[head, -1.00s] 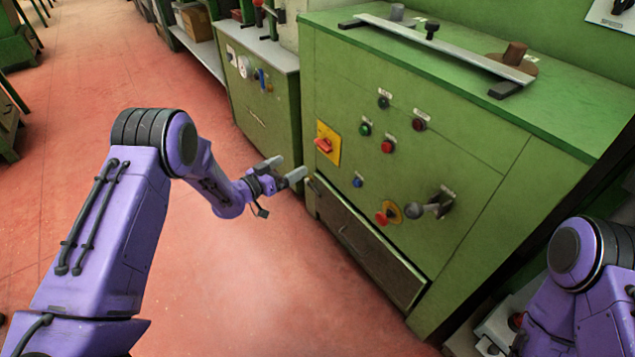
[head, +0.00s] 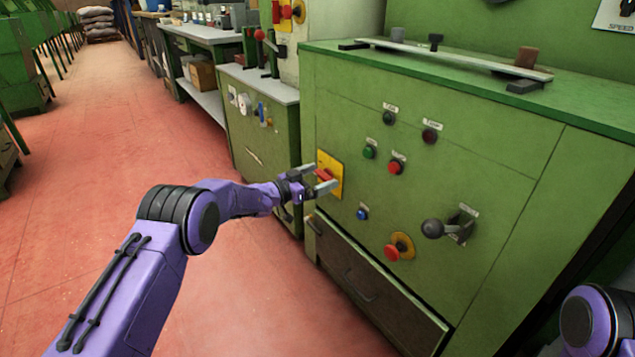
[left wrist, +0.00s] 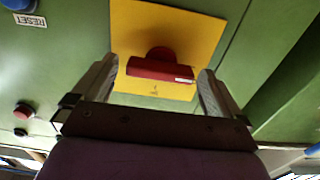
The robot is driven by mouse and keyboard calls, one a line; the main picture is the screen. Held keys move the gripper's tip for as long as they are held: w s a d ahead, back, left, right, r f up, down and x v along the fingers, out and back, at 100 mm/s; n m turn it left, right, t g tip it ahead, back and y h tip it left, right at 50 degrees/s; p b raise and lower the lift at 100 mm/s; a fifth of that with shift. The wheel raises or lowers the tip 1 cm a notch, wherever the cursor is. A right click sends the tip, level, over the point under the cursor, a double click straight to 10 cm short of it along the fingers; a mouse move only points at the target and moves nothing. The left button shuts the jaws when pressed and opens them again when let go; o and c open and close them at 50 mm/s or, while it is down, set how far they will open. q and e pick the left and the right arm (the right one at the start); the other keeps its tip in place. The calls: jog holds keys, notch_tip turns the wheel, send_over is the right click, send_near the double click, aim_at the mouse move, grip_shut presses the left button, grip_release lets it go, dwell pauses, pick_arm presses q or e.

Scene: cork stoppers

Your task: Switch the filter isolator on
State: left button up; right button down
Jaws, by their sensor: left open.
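A red isolator handle (head: 325,174) sits on a yellow plate (head: 337,165) at the left of the green cabinet's front. In the left wrist view the red handle (left wrist: 160,70) lies crosswise on the yellow plate (left wrist: 130,20), with a small pale label on it. My left gripper (head: 318,179) is open in front of the plate. In the left wrist view its fingers (left wrist: 158,78) stand on either side of the handle, with visible gaps. I cannot read the plate's marking. My right gripper is out of view.
The green cabinet (head: 470,180) also carries several buttons, a red knob on a yellow disc (head: 393,251) and a ball-ended lever (head: 434,228). A drawer (head: 365,290) is below. Another red switch on yellow (head: 287,12) is farther back. The red floor at left is clear.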

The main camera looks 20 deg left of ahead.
pick_arm(q)
jog(key=c, duration=1)
